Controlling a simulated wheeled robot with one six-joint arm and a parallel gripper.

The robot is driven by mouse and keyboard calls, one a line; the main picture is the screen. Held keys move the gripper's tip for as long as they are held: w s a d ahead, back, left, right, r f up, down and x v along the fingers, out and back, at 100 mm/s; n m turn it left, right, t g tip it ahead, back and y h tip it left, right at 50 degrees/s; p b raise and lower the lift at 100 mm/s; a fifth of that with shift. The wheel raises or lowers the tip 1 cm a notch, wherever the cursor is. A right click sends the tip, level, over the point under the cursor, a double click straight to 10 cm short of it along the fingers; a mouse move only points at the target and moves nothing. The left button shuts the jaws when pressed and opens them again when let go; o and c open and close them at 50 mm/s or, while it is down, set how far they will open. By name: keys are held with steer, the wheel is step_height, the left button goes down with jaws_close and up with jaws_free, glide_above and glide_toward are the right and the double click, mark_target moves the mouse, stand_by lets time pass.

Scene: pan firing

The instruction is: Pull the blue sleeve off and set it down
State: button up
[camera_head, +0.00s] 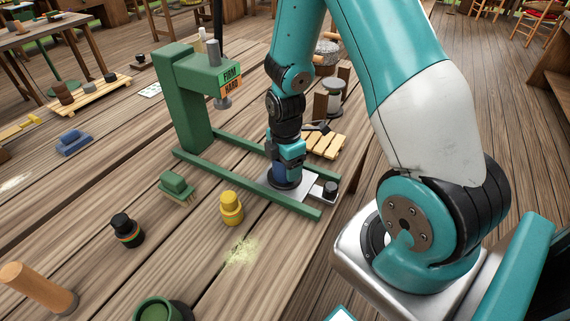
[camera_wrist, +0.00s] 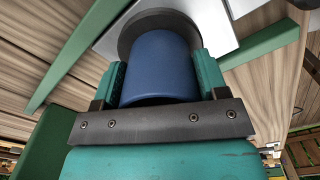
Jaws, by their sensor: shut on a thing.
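The blue sleeve (camera_wrist: 160,70) is a smooth blue cylinder that stands between my gripper's fingers in the wrist view. Only a small part of the blue sleeve (camera_head: 280,172) shows in the head view, under my gripper. My gripper (camera_head: 287,160) points down and is shut on the sleeve, with one teal finger on each side; it also shows in the wrist view (camera_wrist: 160,85). The sleeve's far end meets a dark round base (camera_wrist: 128,36) on a pale metal plate (camera_head: 310,188). Whether the sleeve touches that base or is raised off it, I cannot tell. Anything inside the sleeve is hidden.
A green press frame (camera_head: 182,105) stands behind, its rails (camera_head: 235,182) around the plate. The bench is bare between the brush and the black pot.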

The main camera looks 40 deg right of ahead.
steer(key=c, duration=0.3)
steer(key=shift+r, duration=0.1)
steer(key=shift+r, duration=0.1)
steer(key=shift+r+p, duration=1.25)
steer(key=shift+r+p, duration=1.75)
steer(key=shift+r, duration=0.25)
